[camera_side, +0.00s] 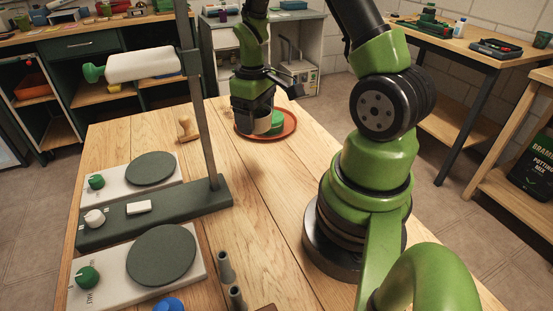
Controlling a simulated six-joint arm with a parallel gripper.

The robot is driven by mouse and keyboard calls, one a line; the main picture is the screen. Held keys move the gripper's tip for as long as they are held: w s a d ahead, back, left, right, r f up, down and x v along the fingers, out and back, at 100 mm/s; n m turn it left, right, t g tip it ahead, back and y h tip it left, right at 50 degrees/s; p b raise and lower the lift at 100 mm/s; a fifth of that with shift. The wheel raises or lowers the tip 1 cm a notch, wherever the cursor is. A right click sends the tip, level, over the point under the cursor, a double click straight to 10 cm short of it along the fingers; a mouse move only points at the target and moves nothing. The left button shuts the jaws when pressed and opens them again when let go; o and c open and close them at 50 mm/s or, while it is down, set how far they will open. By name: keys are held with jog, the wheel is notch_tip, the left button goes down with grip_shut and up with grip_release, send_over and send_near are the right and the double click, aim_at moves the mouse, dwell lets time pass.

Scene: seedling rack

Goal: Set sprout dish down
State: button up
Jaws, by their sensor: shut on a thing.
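A green round sprout dish (278,121) shows beside and behind the lower part of my gripper, which hides much of it. It is over a round red-brown saucer (291,128) at the far part of the wooden table. I cannot tell whether the dish touches the saucer or is just above it. My gripper (266,126) points down at the saucer's left part and is shut on the dish. Its fingertips are small and mostly hidden. A pale grey cylindrical part shows at the gripper's low end.
A dark green stand with an upright post (197,100) and a white roller (142,65) rises at the left. Two white units with round grey-green pads (161,255) flank its base. A wooden stamp (187,130) and dark tubes (226,268) stand on the table. The table's middle is clear.

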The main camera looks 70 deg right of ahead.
jog(key=n, duration=0.1)
send_near(290, 168)
notch_tip(290, 168, down, 3)
jog(key=shift+s+r, duration=0.1)
jog(key=shift+r, duration=0.1)
jog(key=shift+f, duration=2.1)
jog(key=shift+f, duration=0.15)
jog(key=o, duration=1)
jog(key=shift+c, duration=0.2)
